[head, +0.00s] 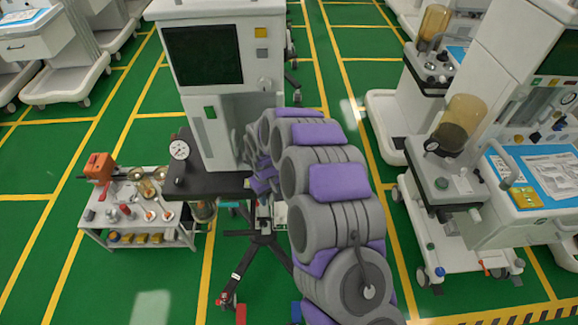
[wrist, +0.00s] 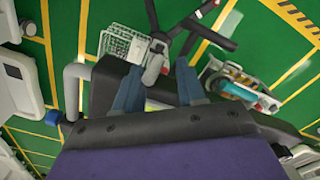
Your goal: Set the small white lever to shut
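My gripper (wrist: 158,72) shows in the wrist view with its two blue-grey fingers apart, and nothing is clearly held between them. A small pale grey-white piece (wrist: 152,69) shows between the fingertips, by a black fitting (wrist: 158,46). I cannot tell whether it is the small white lever, nor which way it is set. In the head view my arm reaches toward the white cart (head: 222,120) with the dark screen, and my gripper is hidden behind the arm links. No lever can be made out for sure in that view.
A black-legged stand (head: 262,240) is below, with a wire basket (wrist: 123,45) beside it in the wrist view. A low tool trolley (head: 138,205) stands left, near a round gauge (head: 179,150). Another cart (head: 455,190) stands right. Green floor is clear at front left.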

